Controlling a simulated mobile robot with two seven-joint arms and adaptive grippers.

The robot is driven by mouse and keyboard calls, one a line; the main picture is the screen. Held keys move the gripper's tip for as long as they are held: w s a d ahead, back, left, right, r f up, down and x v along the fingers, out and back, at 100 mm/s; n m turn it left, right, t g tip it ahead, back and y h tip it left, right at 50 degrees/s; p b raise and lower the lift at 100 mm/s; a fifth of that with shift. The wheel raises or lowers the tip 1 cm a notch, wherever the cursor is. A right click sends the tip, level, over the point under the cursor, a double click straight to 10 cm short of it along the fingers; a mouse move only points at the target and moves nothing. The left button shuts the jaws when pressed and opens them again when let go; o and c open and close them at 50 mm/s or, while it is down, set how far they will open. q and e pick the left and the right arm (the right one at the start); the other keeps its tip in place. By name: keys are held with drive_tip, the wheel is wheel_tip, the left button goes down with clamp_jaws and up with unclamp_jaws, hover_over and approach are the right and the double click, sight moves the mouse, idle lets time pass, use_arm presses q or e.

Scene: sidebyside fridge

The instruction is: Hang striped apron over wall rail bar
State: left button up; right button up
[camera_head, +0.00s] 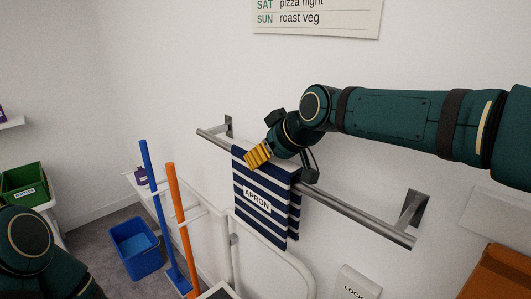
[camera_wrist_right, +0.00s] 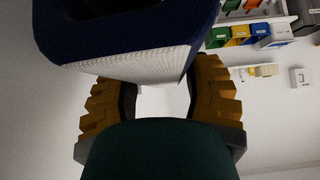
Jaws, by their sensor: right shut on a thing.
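The navy and white striped apron (camera_head: 262,213), labelled APRON, hangs at the metal wall rail bar (camera_head: 352,210). It covers the middle of the bar, and a second striped layer shows behind its right edge. My right gripper (camera_head: 258,155) is at the apron's top edge by the bar, shut on the cloth; the arm partly hides the top. In the right wrist view the apron's navy and white cloth (camera_wrist_right: 140,52) lies across the yellow fingers (camera_wrist_right: 165,100). The exact grip is hidden. My left arm shows at the lower left; its gripper is out of view.
Brackets (camera_head: 412,208) hold the bar to the white wall. Below stand a blue pole (camera_head: 155,195), an orange pole (camera_head: 180,215) and a blue bucket (camera_head: 135,255). A green bin (camera_head: 25,182) is at the left, and an orange item (camera_head: 495,275) at the lower right.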

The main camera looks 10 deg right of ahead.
drive_tip(key=shift+f, duration=0.25)
drive_tip(key=o, duration=1.2)
drive_tip(key=shift+c, duration=0.2)
drive_tip(key=shift+r, duration=0.1)
